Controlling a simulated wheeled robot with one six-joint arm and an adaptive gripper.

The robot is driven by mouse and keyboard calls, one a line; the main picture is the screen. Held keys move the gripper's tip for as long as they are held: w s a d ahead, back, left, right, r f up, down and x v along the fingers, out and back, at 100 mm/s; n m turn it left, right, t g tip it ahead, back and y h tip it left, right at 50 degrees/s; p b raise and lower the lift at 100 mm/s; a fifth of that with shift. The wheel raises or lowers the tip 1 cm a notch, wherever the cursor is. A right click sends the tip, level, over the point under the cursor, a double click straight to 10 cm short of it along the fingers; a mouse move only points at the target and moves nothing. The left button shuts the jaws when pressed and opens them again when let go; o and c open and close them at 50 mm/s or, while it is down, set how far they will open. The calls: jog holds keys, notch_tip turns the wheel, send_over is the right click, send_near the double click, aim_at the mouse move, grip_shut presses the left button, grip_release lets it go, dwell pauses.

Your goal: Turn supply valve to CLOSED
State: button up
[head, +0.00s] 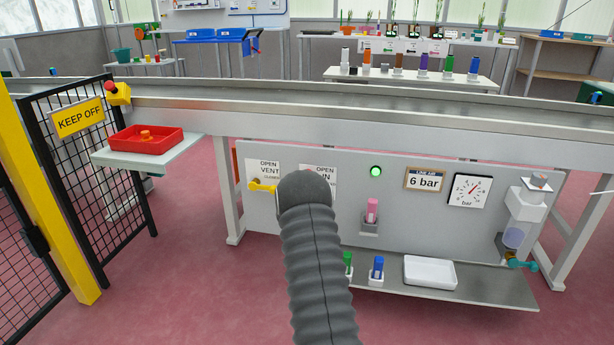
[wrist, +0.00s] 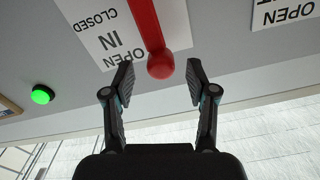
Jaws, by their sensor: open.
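The supply valve's red handle (wrist: 152,30) shows in the wrist view, running down from the top edge to a round red knob. It lies over the white IN label (wrist: 108,42), which appears upside down; the knob end is beside the word OPEN, with CLOSED at the label's other end. My gripper (wrist: 160,82) is open, one finger on each side of the knob and slightly below it, with gaps on both sides. In the head view my arm hides the handle and gripper; part of the IN label (head: 325,172) shows.
A yellow vent handle (head: 262,187) sits left of my arm on the grey panel (head: 400,225). A green lamp (head: 376,171), a 6 bar sign (head: 425,180) and a pressure gauge (head: 469,191) are to the right. A shelf (head: 470,285) juts out below. A black mesh gate (head: 95,185) stands left.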

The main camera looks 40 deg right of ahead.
jog(key=shift+x, duration=1.7)
jog(key=shift+a, duration=0.1)
grip_shut()
